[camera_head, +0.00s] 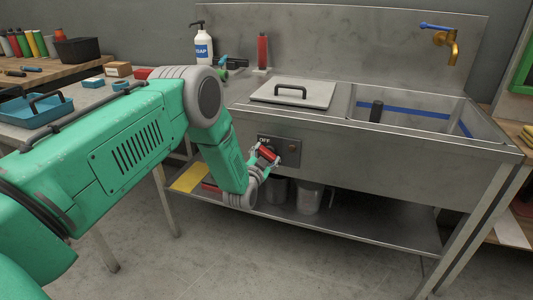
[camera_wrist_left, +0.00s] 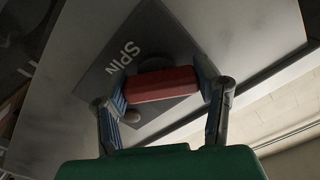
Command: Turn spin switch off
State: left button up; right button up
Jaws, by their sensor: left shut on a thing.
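The dark control panel (camera_head: 289,147) is on the front of the steel sink unit, with an "OFF" label showing above the switch. The red spin switch (camera_head: 267,153) sticks out of the panel. My left gripper (camera_head: 265,160) is at the panel with its fingers on both sides of the red switch. In the left wrist view, the red switch bar (camera_wrist_left: 160,84) lies between the two fingertips, touched at both ends, and the panel (camera_wrist_left: 150,40) reads "SPIN". The gripper hides part of the panel. My right gripper is not in view.
A round knob (camera_head: 293,148) sits right of the switch. A lid with a handle (camera_head: 293,93) lies on the unit's top, beside the open basin (camera_head: 410,113). Grey buckets (camera_head: 309,197) stand on the lower shelf. A soap bottle (camera_head: 203,47) and blue tray (camera_head: 38,112) are at left.

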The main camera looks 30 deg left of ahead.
pick_arm(q)
jog(key=m, duration=0.3)
jog(key=shift+d+r, duration=0.15)
jog(key=shift+d, duration=0.05)
jog(key=m, duration=0.2)
jog(key=shift+m, duration=0.3)
jog(key=m, duration=0.4)
jog(key=shift+d+m+b, duration=0.15)
jog(key=shift+m+b, duration=0.15)
jog(key=shift+b, duration=0.1)
jog(key=shift+f+m, duration=0.2)
jog(key=shift+m, duration=0.4)
jog(key=shift+d+f, duration=0.1)
jog(key=o, duration=1.2)
jog(key=shift+c, duration=0.2)
jog(key=shift+r, duration=0.2)
